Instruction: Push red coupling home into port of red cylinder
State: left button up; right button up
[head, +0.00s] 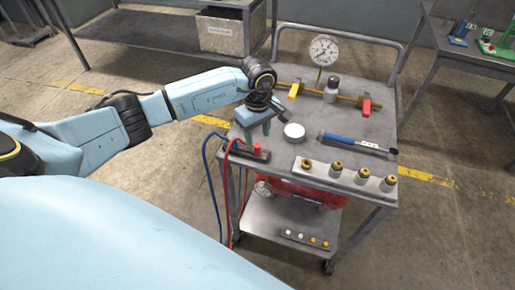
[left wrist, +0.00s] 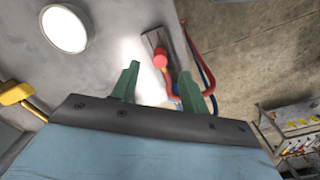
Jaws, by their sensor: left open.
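The red coupling (head: 257,148) sits on a dark holder (head: 240,150) at the near left corner of the cart top, with a red hose attached. In the left wrist view the coupling (left wrist: 160,61) appears between the two green fingertips. My left gripper (head: 258,131) is open, points down and is empty, close to the coupling. I cannot tell whether its fingers are beside it or still above it. The red cylinder (head: 312,192) lies beneath the cart top, partly hidden by it, with a small gauge at its left end. I cannot make out its port. My right gripper is not in view.
The cart top (head: 275,155) holds a white disc (head: 294,132), a blue-handled tool (head: 352,141), a pipe with yellow and red valve handles, a large gauge (head: 325,50) and a strip of brass fittings (head: 348,179). A blue hose (head: 208,170) hangs at the left side.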

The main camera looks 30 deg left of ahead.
aim_at(257, 145)
pick_arm(q)
jog(key=shift+f, duration=0.1)
notch_tip(257, 145, down, 5)
jog(key=shift+f, duration=0.1)
dwell(0.5)
grip_shut()
jog(key=shift+a, duration=0.1)
notch_tip(257, 145, up, 10)
dwell(0.7)
